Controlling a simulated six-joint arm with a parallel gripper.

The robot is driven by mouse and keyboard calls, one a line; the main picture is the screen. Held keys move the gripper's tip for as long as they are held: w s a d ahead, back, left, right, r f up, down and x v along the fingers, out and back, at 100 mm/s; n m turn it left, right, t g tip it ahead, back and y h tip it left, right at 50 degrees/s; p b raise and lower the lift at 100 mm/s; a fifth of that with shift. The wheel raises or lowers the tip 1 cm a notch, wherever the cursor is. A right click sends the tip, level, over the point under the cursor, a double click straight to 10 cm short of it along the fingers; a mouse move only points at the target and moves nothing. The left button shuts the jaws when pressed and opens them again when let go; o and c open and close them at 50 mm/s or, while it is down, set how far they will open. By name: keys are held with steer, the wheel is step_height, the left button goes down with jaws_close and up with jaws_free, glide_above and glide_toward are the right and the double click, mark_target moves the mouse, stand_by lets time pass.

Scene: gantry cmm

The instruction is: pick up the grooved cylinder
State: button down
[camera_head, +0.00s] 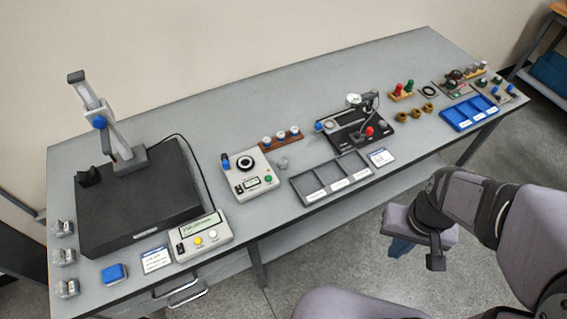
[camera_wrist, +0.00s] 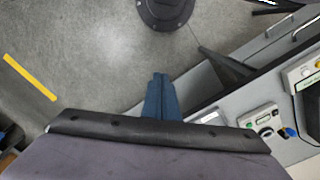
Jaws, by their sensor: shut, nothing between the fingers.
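My gripper (camera_head: 401,248) hangs over the floor in front of the bench in the head view, well apart from everything on it. Its blue fingers (camera_wrist: 159,80) are together and empty in the wrist view. I cannot make out a groove on any part at this size. A small grey cylinder-like part (camera_head: 282,164) stands on the bench beside the white gauge box, behind the dark tray. Several metallic parts, one of them here (camera_head: 63,258), sit along the bench's left edge. I cannot tell which one is the grooved cylinder.
The bench (camera_head: 290,75) has free room along its back. A black plate with a stand (camera_head: 140,205), a white gauge box (camera_head: 250,178), a dark compartment tray (camera_head: 328,190), a dial-gauge stand (camera_head: 355,128) and a blue tray (camera_head: 466,115) stand on it.

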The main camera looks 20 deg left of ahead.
steer(key=c, duration=2.4)
jaws_free()
steer(key=shift+c, duration=0.2)
steer(key=o, duration=1)
steer(key=shift+o, duration=0.2)
steer(key=shift+w, duration=0.1)
